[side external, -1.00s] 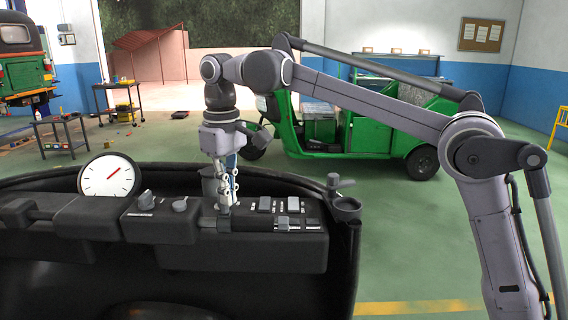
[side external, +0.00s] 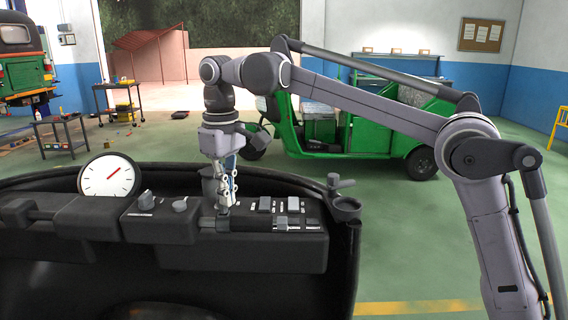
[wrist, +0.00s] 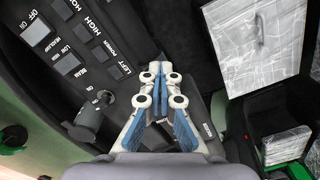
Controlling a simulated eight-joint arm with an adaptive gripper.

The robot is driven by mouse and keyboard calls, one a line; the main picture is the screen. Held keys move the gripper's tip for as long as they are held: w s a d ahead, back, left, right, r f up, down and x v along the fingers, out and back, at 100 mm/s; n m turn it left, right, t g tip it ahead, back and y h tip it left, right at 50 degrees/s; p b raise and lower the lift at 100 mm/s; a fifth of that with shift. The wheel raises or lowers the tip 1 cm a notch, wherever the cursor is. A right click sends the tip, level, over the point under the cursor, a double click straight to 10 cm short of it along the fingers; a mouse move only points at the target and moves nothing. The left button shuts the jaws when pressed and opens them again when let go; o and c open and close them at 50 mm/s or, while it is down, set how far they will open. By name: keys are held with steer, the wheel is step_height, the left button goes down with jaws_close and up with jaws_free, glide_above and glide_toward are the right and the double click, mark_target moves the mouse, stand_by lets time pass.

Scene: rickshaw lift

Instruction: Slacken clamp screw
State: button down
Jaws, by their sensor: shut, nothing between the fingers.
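My gripper (side external: 226,203) points down at the black dashboard (side external: 190,258), among its controls, just left of the rocker switches. Its fingers are shut with nothing between them. In the wrist view the closed fingertips (wrist: 161,70) meet over a dark part of the dash; whether they touch it I cannot tell. A grey fitting with a side handle (side external: 341,183) stands at the dashboard's right end, above a round cup-like holder (side external: 345,207), apart from my gripper. I cannot tell for certain whether this is the clamp screw.
Rocker switches (side external: 265,204) lie right of my gripper, and a grey knob (side external: 180,205) lies left. A white dial gauge (side external: 108,177) stands on the dashboard's left. A grey knob (wrist: 88,119) is close to my fingers in the wrist view. A green rickshaw (side external: 375,137) stands behind.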

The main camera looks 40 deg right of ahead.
steer(key=shift+w+d, duration=0.1)
steer(key=shift+d, duration=0.45)
steer(key=shift+w+d, duration=0.25)
steer(key=shift+d, duration=0.15)
stand_by(0.5)
steer(key=shift+s, duration=0.1)
steer(key=shift+s+d, duration=0.25)
step_height(320, 180, up, 6)
stand_by(0.7)
step_height(320, 180, down, 6)
steer(key=a, duration=0.2)
steer(key=shift+a, duration=0.35)
stand_by(0.6)
